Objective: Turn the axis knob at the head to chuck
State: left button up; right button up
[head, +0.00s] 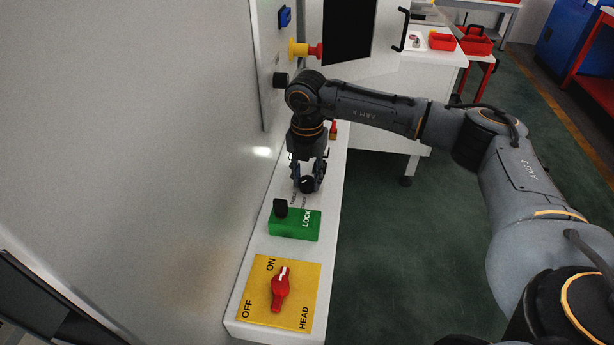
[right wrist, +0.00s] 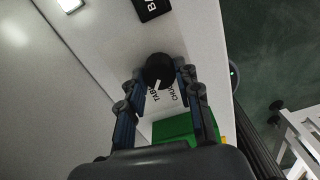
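The axis knob (head: 307,185) is small, round and black, on the white ledge. In the right wrist view the knob (right wrist: 158,70) has a white pointer line aimed down-left, towards the printed word that starts "TAB". A word that starts "CHU" is printed beside it, to the right, partly hidden by a finger. My right gripper (head: 309,172) points down at the knob, with one finger on either side. In the right wrist view the gripper (right wrist: 160,82) looks open, its fingertips close beside the knob; contact cannot be made out. My left gripper is out of view.
Nearer on the ledge are a green LOCK plate (head: 295,228) with a black knob and a yellow ON/OFF HEAD plate (head: 258,308) with a red switch (head: 281,288). A tall grey wall (head: 150,130) borders the ledge on the left. Open green floor (head: 405,250) lies right.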

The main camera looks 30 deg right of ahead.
jog(key=shift+c, duration=0.4)
jog(key=shift+f+n+b, duration=0.1)
jog(key=shift+n+b, duration=0.8)
jog(key=shift+n, duration=0.4)
jog(key=n+b, duration=0.1)
jog(key=n, duration=0.2)
jog(key=shift+n+b, duration=0.7)
jog(key=shift+n, duration=0.4)
jog(key=o, duration=1.2)
jog(key=shift+c, duration=0.2)
